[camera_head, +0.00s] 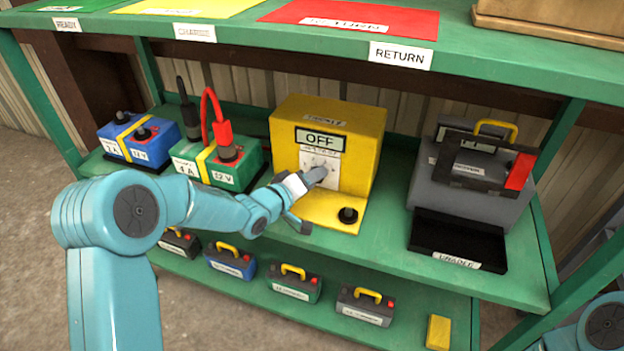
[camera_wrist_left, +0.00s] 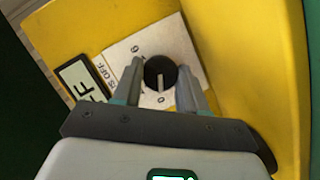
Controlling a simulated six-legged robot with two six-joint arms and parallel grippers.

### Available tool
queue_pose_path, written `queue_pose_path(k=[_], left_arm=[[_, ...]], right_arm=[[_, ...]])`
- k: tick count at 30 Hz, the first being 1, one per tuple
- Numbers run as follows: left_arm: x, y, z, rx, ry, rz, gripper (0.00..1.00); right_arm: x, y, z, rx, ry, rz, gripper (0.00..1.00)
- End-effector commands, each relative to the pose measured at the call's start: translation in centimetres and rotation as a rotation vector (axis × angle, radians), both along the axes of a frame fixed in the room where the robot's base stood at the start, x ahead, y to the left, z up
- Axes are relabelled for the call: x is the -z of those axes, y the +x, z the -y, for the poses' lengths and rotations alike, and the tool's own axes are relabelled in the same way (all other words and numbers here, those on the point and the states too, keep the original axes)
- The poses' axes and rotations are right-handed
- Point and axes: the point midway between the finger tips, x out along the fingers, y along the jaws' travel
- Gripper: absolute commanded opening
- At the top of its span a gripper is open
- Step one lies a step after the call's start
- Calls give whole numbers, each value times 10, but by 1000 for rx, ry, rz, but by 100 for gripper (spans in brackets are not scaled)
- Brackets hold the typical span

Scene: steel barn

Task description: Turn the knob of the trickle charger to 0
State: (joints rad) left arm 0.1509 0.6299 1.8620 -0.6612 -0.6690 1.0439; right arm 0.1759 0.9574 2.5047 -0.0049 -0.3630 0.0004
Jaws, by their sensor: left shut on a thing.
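The trickle charger (camera_head: 357,128) is a yellow box on the middle green shelf. Its display (camera_head: 321,140) reads OFF; part of this display (camera_wrist_left: 82,81) shows in the left wrist view. A white dial plate (camera_head: 331,181) sits below the display. The knob is hidden in the head view. My right gripper is not in view.
A green battery (camera_head: 238,173) with a red clamp and a blue battery (camera_head: 150,146) stand left of the charger. A grey box (camera_head: 470,190) with a black tray (camera_head: 455,240) stands right. Several small batteries (camera_head: 300,289) line the lower shelf.

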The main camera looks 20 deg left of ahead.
Motion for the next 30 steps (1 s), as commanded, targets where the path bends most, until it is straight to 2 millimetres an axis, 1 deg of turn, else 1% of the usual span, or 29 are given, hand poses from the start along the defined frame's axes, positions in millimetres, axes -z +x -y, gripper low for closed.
queue_pose_path(k=[6,19,20,21,22,30], left_arm=[[-1,1,-2,-4,-43,3,11],[-2,1,-2,-6,-52,4,11],[-2,1,-2,-6,-52,4,48],[-2,1,-2,-5,-51,3,61],[-2,1,-2,-5,-51,3,67],[-1,0,-1,-3,-49,1,67]], right_arm=[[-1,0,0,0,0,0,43],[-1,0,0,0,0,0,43],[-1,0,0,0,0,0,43],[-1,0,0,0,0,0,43],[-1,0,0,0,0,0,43],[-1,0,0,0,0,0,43]])
